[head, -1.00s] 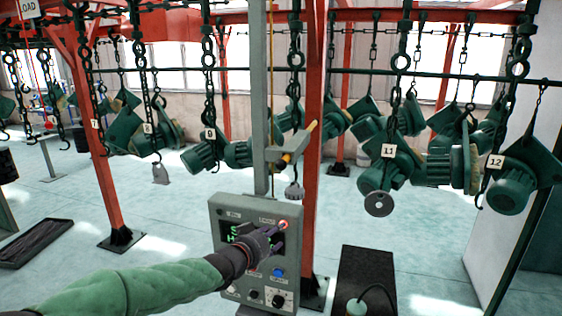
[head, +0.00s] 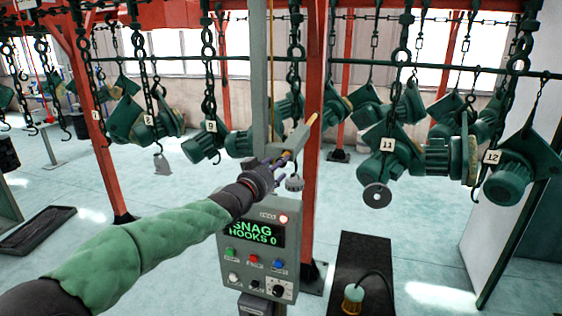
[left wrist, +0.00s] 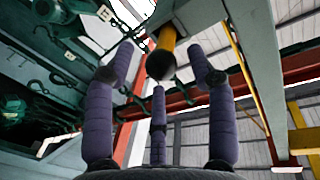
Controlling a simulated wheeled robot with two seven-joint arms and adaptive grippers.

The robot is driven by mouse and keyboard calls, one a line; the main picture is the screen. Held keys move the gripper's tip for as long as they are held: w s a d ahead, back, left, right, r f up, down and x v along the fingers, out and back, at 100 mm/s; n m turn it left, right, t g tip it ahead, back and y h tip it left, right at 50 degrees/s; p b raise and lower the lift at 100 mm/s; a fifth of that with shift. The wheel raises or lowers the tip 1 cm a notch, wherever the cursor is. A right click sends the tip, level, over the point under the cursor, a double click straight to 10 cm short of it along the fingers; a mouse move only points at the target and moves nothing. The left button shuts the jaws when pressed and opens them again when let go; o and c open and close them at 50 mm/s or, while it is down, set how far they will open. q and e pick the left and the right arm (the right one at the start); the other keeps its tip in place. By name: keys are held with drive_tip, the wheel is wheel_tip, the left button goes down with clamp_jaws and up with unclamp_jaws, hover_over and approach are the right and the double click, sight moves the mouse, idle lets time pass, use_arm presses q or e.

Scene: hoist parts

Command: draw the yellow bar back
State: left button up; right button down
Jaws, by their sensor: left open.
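The yellow bar (head: 312,121) sticks out of a grey bracket on the grey post, above the control panel. In the left wrist view the yellow bar (left wrist: 165,50) shows with a dark round end, pointing towards my palm. My left gripper (head: 282,165) is just below and in front of the bracket in the head view. In the left wrist view the open fingers of my left gripper (left wrist: 165,75) stand around the bar's end, apart from it. My right gripper is in neither view.
The grey control panel (head: 262,262) reads "SNAG HOOKS 0" and has a lit red lamp. Green motors (head: 385,160) hang on chains at right and left. A red post (head: 312,190) stands behind the panel. A dark mat (head: 365,262) lies at right.

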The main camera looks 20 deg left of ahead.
use_arm(q)
drive_tip(key=shift+x, duration=1.35)
clamp_jaws()
